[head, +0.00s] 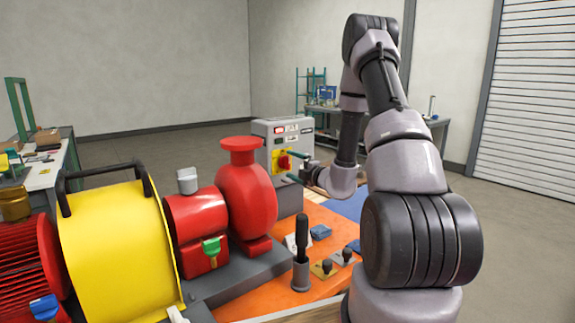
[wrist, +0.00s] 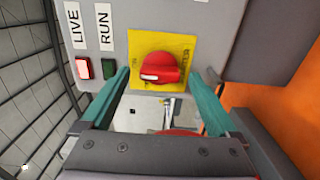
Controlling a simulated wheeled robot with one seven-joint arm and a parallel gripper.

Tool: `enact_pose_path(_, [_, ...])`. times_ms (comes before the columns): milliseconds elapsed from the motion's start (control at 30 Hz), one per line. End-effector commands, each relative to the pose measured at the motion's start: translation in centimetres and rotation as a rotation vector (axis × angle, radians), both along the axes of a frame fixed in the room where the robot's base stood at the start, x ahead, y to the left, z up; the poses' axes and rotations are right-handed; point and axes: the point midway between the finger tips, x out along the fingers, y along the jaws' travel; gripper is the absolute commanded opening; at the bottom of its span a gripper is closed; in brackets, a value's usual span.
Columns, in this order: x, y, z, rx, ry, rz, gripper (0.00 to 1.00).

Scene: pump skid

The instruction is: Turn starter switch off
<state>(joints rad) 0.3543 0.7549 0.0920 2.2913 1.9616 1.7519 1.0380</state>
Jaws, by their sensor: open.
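The starter switch (wrist: 159,67) is a red rotary knob with a white mark on a yellow plate (wrist: 188,45), set in the grey starter box (head: 268,128). In the head view the red knob (head: 284,162) shows on the box's front face. My gripper (wrist: 162,80) is open and empty, with one green finger on each side of the knob in the wrist view. In the head view my gripper (head: 297,167) is close in front of the knob. I cannot tell whether the fingers touch the knob.
A LIVE lamp (wrist: 83,68) glows red, and the RUN lamp (wrist: 109,68) is dark green. A red pump (head: 246,195) stands left of the box.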

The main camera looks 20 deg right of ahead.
Motion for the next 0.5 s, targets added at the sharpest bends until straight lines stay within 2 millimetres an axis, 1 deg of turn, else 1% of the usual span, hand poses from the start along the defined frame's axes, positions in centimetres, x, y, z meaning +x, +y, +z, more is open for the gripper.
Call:
enact_pose_path(33, [0.7,0.3,0.0,0.0,-0.001,0.001,0.95])
enact_pose_path(100, [1.5,0.6,0.0,-0.002,-0.002,0.001,0.95])
enact_pose_path(200, [2.2,0.8,0.1,-0.001,-0.001,0.001,0.95])
enact_pose_path(500, [2.6,0.9,0.0,0.0,0.0,-0.001,0.95])
